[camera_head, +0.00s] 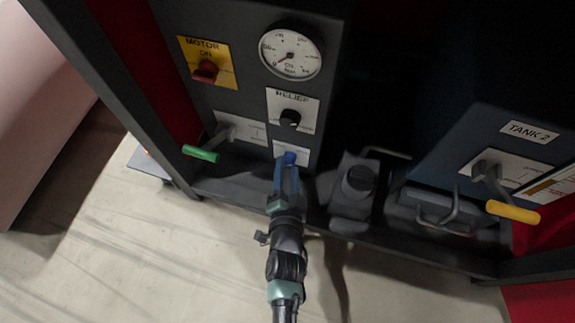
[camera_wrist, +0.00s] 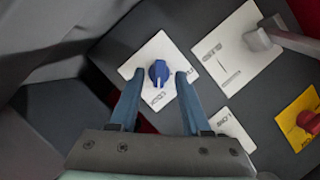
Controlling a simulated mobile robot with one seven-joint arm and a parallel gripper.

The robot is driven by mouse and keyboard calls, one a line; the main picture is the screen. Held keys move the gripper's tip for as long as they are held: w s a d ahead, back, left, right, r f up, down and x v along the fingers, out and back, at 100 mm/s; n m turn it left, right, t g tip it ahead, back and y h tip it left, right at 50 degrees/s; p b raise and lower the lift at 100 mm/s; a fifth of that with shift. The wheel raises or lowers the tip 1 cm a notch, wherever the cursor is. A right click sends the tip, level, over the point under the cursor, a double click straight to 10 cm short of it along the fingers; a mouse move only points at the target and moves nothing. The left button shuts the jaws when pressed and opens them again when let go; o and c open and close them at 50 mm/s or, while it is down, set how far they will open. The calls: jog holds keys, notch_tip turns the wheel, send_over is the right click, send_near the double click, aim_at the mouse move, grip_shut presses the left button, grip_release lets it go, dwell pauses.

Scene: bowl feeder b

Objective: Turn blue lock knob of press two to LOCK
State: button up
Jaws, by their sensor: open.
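The blue lock knob (camera_head: 290,158) sits on a white label plate (camera_head: 300,150) low on the dark panel. In the wrist view the knob (camera_wrist: 158,72) shows close up, with a white pointer mark directed toward the bottom of the picture. Its white plate (camera_wrist: 150,55) has lettering below the knob that is too small to read surely. My gripper (camera_wrist: 160,75) is open, its two blue fingers on either side of the knob, with a visible gap on each side. In the head view my gripper (camera_head: 287,172) reaches up to the knob and partly covers the plate.
Above the knob are a black RELIEF knob (camera_head: 290,118) and a dial gauge (camera_head: 290,53). A red MOTOR knob (camera_head: 206,70) and a green-handled lever (camera_head: 201,153) are to the left. At right, a yellow-handled lever (camera_head: 513,211) sits below the TANK 2 label (camera_head: 528,132).

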jog(key=p+v, duration=0.6)
jog(key=v, duration=0.6)
jog(key=shift+r, duration=0.1)
